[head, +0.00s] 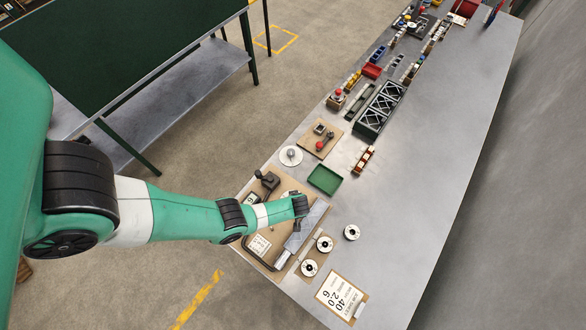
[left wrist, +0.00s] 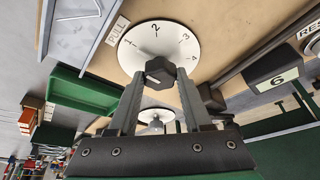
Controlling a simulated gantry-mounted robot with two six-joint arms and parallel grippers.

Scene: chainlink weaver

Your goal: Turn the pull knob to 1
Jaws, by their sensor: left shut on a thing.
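The pull knob (left wrist: 160,70) is a dark, faceted knob in the middle of a white round dial (left wrist: 190,32) in the left wrist view. The dial carries the numbers 1 to 4, and a PULL label (left wrist: 118,29) lies beside it. My left gripper (left wrist: 160,80) is shut on the knob, one finger on each side. I cannot tell which number the knob points at. In the head view my left gripper (head: 301,206) is over the brown board (head: 262,214), and my arm hides the knob and most of the dial. My right gripper is not in view.
A box showing 6 (left wrist: 278,77) and a grey metal part (left wrist: 80,25) flank the dial. A green tray (head: 325,180) and a white disc (head: 290,156) lie close by. White spools (head: 324,244) and a job sheet (head: 341,295) lie at the front. The bench's right side is clear.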

